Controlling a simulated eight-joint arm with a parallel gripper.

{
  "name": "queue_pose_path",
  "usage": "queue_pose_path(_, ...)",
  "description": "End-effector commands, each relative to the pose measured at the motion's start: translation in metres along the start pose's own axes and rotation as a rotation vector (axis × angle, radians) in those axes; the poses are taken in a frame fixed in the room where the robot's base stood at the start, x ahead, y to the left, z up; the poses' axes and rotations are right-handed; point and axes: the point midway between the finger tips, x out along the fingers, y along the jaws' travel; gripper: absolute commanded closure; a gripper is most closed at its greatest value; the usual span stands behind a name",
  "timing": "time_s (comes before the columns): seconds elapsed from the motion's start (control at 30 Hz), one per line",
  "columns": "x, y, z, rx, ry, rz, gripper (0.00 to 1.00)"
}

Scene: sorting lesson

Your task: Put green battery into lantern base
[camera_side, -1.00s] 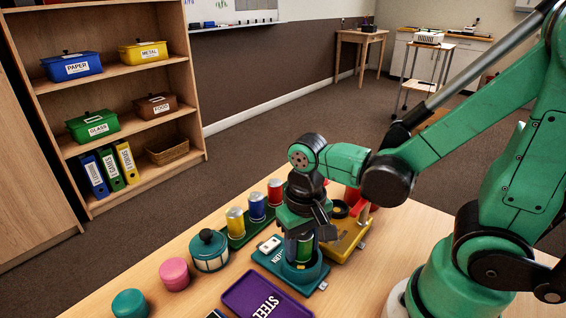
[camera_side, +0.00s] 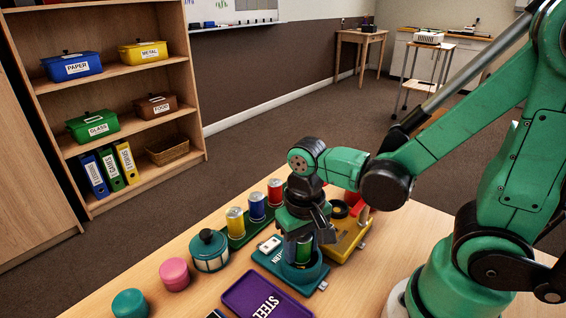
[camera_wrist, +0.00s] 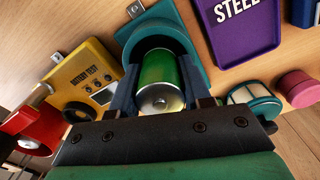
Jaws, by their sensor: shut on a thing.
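The green battery (camera_wrist: 159,72) is held between the two fingers of my gripper (camera_wrist: 160,92), its silver end facing the wrist camera. In the side view my gripper (camera_side: 305,240) points down, shut around the battery (camera_side: 303,252). The teal lantern base (camera_side: 317,274) is directly below, and its round cup surrounds the battery's lower part. In the wrist view the lantern base (camera_wrist: 184,28) shows behind the battery. The battery looks about upright. Its lower end is hidden by the cup, so I cannot tell whether it touches the bottom.
A yellow battery tester (camera_side: 349,240) stands close to the right of the base. A purple steel tray (camera_side: 245,292) lies in front. A lantern top (camera_side: 209,252) and a green rack with yellow (camera_side: 235,222), blue (camera_side: 257,207) and red (camera_side: 275,191) batteries stand to the left. Pink (camera_side: 174,274) and teal pieces lie nearer.

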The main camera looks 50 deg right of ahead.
Motion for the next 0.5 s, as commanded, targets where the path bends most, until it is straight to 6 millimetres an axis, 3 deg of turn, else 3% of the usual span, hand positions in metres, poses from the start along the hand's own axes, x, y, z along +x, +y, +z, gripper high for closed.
queue_pose_path(0.5,-0.0087,0.0004,0.0006,0.000,-0.005,0.000,1.00)
